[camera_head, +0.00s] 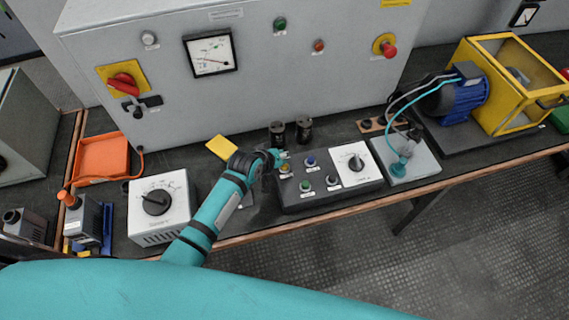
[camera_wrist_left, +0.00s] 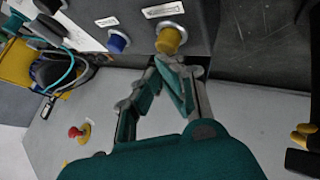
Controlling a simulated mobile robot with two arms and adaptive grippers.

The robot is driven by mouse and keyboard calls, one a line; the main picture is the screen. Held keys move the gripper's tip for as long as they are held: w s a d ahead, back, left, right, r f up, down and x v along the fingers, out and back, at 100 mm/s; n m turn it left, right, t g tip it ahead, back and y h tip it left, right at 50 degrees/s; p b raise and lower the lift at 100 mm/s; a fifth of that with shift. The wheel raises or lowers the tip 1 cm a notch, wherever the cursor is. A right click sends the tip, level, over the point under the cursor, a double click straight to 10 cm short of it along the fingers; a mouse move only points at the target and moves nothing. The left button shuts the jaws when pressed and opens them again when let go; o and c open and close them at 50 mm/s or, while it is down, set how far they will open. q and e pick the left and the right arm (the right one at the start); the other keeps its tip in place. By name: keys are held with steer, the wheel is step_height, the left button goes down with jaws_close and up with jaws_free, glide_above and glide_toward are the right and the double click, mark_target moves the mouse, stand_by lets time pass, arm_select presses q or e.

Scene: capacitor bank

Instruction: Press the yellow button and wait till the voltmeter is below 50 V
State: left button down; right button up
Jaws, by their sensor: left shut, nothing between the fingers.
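The yellow button (camera_wrist_left: 170,38) sits on the dark control box (camera_head: 325,200), where it also shows in the head view (camera_head: 284,169). My left gripper (camera_head: 278,157) is at the box's upper left corner, right by this button. In the left wrist view the shut, empty fingertips (camera_wrist_left: 170,62) are very close to the button; I cannot tell if they touch it. A white meter (camera_head: 210,54) with a needle is on the grey cabinet's front; its numbers are too small to read. My right gripper is not in view.
Blue (camera_head: 310,160), green (camera_head: 305,185) and black (camera_head: 332,180) controls and a white dial panel (camera_head: 350,160) share the box. Two black cylinders (camera_head: 278,133) stand behind it. A red emergency knob (camera_head: 388,50) is on the cabinet. A blue motor (camera_head: 462,95) stands at the right.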

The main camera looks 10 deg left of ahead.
arm_select(q)
steer(key=shift+f+b, duration=0.6)
steer(key=shift+f, duration=0.45)
stand_by(0.7)
steer(key=shift+r, duration=0.1)
steer(key=shift+r+p, duration=1.3)
steer(key=shift+p, duration=0.2)
steer(key=shift+r, duration=0.1)
step_height(320, 180, up, 5)
steer(key=p, duration=0.5)
